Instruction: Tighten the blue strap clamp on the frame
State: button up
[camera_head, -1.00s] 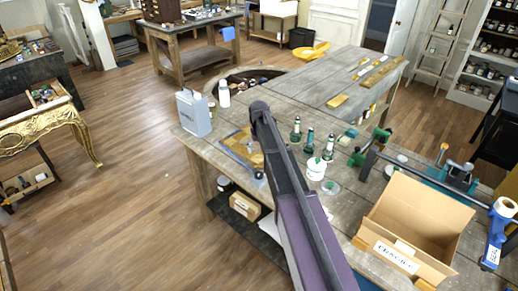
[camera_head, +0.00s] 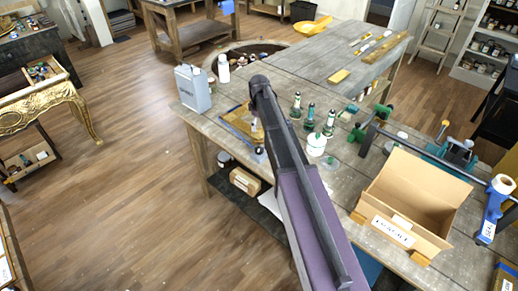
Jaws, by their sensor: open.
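A flat golden-brown frame or panel (camera_head: 237,114) lies on the near-left part of the workbench, partly hidden behind my arm. A grey-blue strip (camera_head: 236,131) runs along its near side; I cannot tell whether it is the blue strap clamp. A small dark round part with a bluish edge (camera_head: 260,153) sits at the bench's front edge, close to my arm. My dark and purple arm reaches up from the bottom and bends beside the frame. My gripper does not show; the arm hides what lies behind it.
Green bottles (camera_head: 308,117) and a white jar (camera_head: 316,145) stand right of my arm. An open cardboard box (camera_head: 415,195), a teal bar clamp (camera_head: 455,154) and a blue tape dispenser (camera_head: 491,219) are farther right.

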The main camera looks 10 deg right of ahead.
aim_at(259, 149)
jog(key=n, duration=0.7)
jog(key=shift+f, duration=0.2)
notch_tip(259, 149, down, 13)
jog(key=b, duration=1.3)
jog(key=shift+f+b, duration=0.2)
jog(key=shift+b, duration=0.2)
jog(key=shift+c, duration=0.2)
jog(key=shift+s, duration=0.1)
jog(key=c, duration=1.1)
